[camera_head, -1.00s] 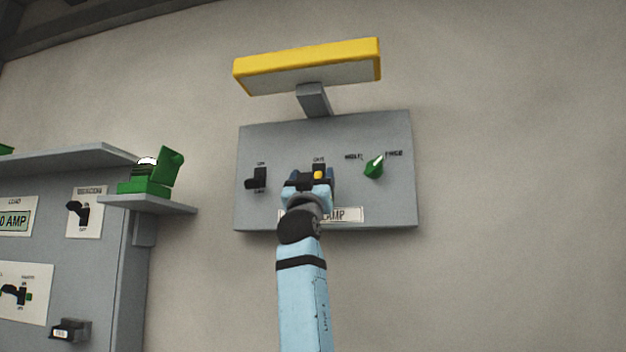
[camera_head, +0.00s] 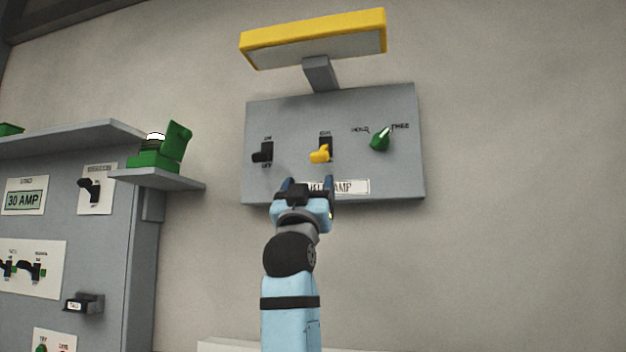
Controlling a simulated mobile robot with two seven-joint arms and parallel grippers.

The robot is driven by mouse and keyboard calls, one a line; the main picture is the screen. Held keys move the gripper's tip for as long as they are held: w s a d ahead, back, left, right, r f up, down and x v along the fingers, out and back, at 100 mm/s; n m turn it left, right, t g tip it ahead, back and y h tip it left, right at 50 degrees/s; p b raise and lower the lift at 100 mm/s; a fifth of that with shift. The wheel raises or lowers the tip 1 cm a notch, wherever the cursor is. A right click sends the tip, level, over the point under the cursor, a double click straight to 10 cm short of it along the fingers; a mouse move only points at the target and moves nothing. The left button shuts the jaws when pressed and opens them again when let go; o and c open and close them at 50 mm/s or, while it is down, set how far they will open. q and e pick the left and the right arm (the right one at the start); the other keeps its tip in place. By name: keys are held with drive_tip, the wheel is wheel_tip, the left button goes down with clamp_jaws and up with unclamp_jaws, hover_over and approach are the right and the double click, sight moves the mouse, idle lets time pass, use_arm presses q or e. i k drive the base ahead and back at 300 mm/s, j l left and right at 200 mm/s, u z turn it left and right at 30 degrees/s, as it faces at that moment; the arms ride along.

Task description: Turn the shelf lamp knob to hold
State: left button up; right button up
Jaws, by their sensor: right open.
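The green knob (camera_head: 380,140) sits at the upper right of the grey lamp panel (camera_head: 285,108) on the wall. Its white pointer line aims up and right, toward the FREE label and away from the HOLD label (camera_head: 360,129). My right gripper (camera_head: 308,184) is open and empty in front of the lower part of the panel, below and left of the knob. It partly covers the lamp's name plate (camera_head: 352,187). My left gripper is not in view.
A yellow lever (camera_head: 321,154) and a black lever (camera_head: 263,152) are on the same panel. The yellow lamp (camera_head: 315,38) projects above it. At left stand a grey cabinet (camera_head: 122,240) and a small shelf (camera_head: 165,180) with a green clamp-like object (camera_head: 155,158).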

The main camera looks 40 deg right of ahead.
sight(381, 142)
drive_tip(key=k+j, duration=0.2)
drive_tip(key=j, duration=0.2)
drive_tip(key=k+j, duration=0.45)
drive_tip(key=j, duration=0.3)
